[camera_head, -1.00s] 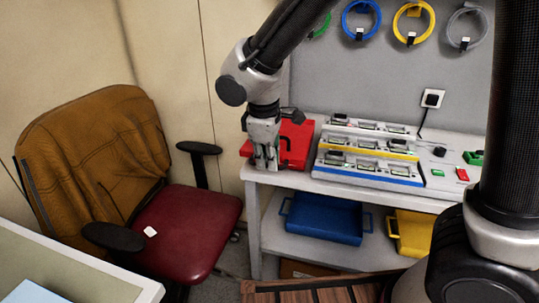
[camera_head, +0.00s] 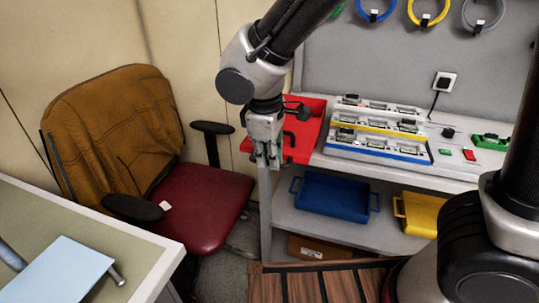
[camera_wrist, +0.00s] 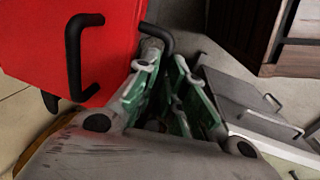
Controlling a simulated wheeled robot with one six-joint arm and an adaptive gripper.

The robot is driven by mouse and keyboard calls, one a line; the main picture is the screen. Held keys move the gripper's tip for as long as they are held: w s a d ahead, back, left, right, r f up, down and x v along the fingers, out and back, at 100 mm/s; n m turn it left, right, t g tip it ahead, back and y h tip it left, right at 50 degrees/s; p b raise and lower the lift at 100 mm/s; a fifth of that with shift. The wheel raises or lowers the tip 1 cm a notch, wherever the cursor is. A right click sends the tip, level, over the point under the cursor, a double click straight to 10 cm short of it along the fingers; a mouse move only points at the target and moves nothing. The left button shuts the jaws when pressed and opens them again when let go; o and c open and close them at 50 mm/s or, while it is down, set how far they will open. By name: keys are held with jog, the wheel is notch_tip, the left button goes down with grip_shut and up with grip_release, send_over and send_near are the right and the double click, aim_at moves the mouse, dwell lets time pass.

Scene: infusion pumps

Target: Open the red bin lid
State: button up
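The red bin (camera_head: 303,124) sits at the left end of the workbench, partly hidden behind my gripper. I cannot tell its lid from its body in the head view. In the wrist view a flat red face (camera_wrist: 115,30) with a black handle (camera_wrist: 82,55) fills the upper left. A second curved dark bar (camera_wrist: 160,38) shows just beyond my fingertips. My gripper (camera_head: 266,163) points down in front of the bin's left part, near the bench edge. Its green-padded fingers (camera_wrist: 165,70) are apart with nothing seen between them.
A rack (camera_head: 380,130) with yellow and blue strips stands right of the bin. A blue tray (camera_head: 330,197) and a yellow tray (camera_head: 418,213) sit on the lower shelf. A chair (camera_head: 205,205) stands left of the bench, and a desk (camera_head: 90,235) is at the lower left.

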jog(key=shift+o, duration=1.3)
jog(key=shift+r, duration=0.1)
notch_tip(320, 180, up, 12)
jog(key=s, duration=0.2)
jog(key=shift+a+f, duration=0.2)
jog(key=shift+a, duration=0.15)
jog(key=shift+a, duration=0.1)
jog(key=s+d+m+t, duration=0.1)
jog(key=d+m, duration=0.3)
jog(key=d, duration=0.8)
jog(key=s+d+m, duration=0.3)
jog(key=d+m, duration=0.2)
jog(key=d, duration=0.7)
jog(key=s+d+m+t, duration=0.1)
jog(key=d+m, duration=0.4)
jog(key=d, duration=0.7)
jog(key=shift+s+r+t+y, duration=0.2)
jog(key=shift+s+t+y, duration=0.1)
jog(key=shift+s, duration=0.6)
